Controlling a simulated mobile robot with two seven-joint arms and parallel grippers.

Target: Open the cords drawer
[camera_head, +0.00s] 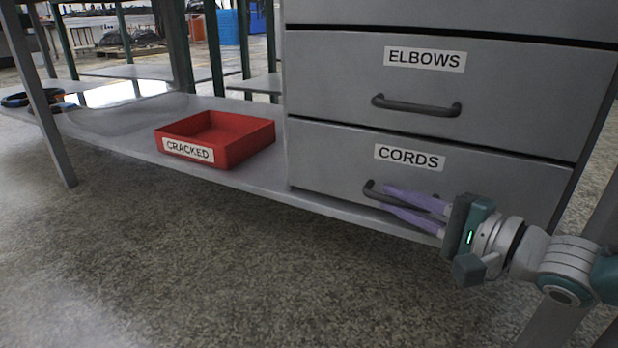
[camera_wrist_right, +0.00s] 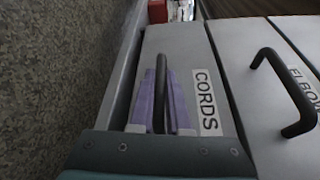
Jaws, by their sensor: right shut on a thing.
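The cords drawer (camera_head: 330,165) is the grey lower drawer with a CORDS label (camera_head: 409,157). It looks flush with the cabinet front. Its dark bar handle (camera_head: 371,190) is partly hidden by my right gripper (camera_head: 388,199). The purple fingers lie on both sides of the bar and are shut on it. In the right wrist view the handle (camera_wrist_right: 161,75) runs between the purple fingers (camera_wrist_right: 160,100), with the label (camera_wrist_right: 206,102) beside them. My left gripper is in neither view.
The elbows drawer (camera_head: 330,80) with its own bar handle (camera_head: 416,106) is directly above. A red tray (camera_head: 254,142) labelled CRACKED stands on the low grey shelf (camera_head: 110,133) to the left. Bare floor (camera_head: 200,270) lies in front.

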